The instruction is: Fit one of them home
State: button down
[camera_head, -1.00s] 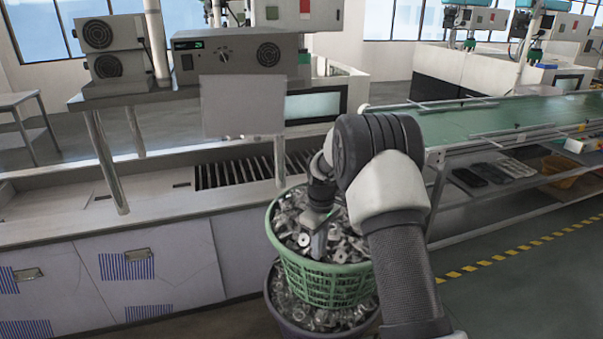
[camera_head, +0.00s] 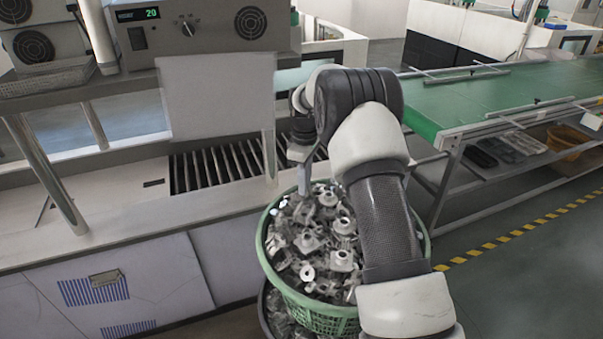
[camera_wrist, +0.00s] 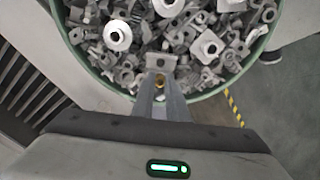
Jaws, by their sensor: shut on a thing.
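My gripper (camera_head: 304,178) is over the back of a green basket (camera_head: 262,240) heaped with grey metal parts (camera_head: 318,250). In the wrist view the fingers (camera_wrist: 161,82) are nearly together, shut on a small grey metal part (camera_wrist: 160,61) with a hole in its plate. A brass-coloured spot shows between the fingers. The held part is above the loose parts (camera_wrist: 205,45), and the green basket (camera_wrist: 85,62) surrounds them. In the head view my wrist and the basket's contents make the held part hard to make out. A row of dark slots (camera_head: 215,168) lies in the steel counter left of the gripper.
The steel counter (camera_head: 110,225) runs along the left. A pale hanging panel (camera_head: 215,98) and a metal post stand over the slots. A control box (camera_head: 195,32) reading 20 is on the shelf above. A second basket (camera_head: 275,310) is under the green one. A green conveyor (camera_head: 500,90) is at right.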

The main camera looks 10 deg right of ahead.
jog(key=shift+s+f+b, duration=0.2)
jog(key=shift+f+b, duration=0.2)
jog(key=shift+f, duration=0.25)
jog(key=shift+w+f+b, duration=0.1)
jog(key=shift+f+b, duration=1.3)
jog(key=shift+f, duration=1.1)
jog(key=shift+f+b, duration=0.45)
jog(key=shift+f, duration=0.25)
jog(key=c, duration=1.7)
grip_release()
jog(key=shift+o, duration=0.2)
notch_tip(320, 180, up, 18)
jog(key=shift+f, duration=0.25)
